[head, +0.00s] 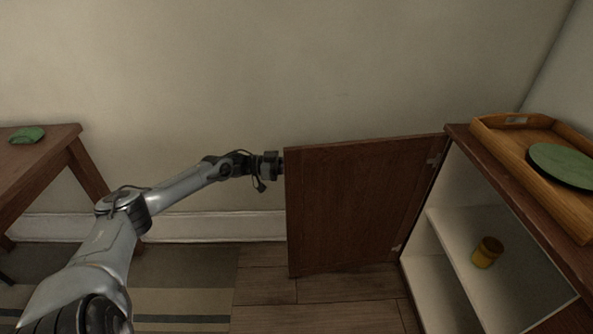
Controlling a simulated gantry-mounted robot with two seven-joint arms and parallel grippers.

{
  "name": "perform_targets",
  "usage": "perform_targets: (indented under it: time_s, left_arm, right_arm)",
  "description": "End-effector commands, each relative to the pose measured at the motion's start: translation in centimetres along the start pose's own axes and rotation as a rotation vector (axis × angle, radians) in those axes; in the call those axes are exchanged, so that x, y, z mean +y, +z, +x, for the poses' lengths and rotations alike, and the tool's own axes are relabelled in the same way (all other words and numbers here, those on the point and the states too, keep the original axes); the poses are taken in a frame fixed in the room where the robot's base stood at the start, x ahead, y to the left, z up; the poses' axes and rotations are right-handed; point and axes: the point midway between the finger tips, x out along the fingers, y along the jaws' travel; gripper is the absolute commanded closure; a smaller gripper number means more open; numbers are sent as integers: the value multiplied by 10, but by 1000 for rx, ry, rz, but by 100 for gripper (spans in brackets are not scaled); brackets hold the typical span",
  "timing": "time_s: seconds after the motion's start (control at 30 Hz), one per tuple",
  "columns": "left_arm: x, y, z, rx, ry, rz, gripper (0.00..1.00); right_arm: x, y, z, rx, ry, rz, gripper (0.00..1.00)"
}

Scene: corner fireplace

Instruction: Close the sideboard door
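The dark wood sideboard door (362,205) stands wide open. It is hinged at the left side of the sideboard (459,139), which is at the right of the head view. My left arm reaches in from the left, and its wrist end is at the door's free left edge, near the top. The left gripper's fingers are hidden behind the door, so I cannot tell whether they touch it or are open. My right gripper is not in view.
Inside the sideboard, a yellow jar with a brown lid (487,252) stands on the white shelf. A wooden tray (500,143) with a green plate (563,165) is on top. A wooden table (41,157) with a green object (27,135) stands left. A striped rug (185,290) lies below.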

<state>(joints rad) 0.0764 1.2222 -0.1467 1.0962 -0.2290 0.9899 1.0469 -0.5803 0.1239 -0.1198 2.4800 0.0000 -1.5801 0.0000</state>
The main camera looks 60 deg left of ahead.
Motion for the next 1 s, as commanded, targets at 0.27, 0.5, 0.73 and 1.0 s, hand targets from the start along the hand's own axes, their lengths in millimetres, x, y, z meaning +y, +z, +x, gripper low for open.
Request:
perform_targets:
  time_s: [0.27,0.5,0.73,1.0]
  left_arm:
    - [0,0,4,-1,-1,0,77]
    - [0,0,4,-1,-1,0,100]
    - [0,0,3,-1,-1,0,100]
    - [6,-2,9,0,-4,-2,100]
  right_arm:
    - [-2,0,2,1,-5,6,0]
    - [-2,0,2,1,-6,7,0]
    - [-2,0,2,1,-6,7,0]
    - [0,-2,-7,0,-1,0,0]
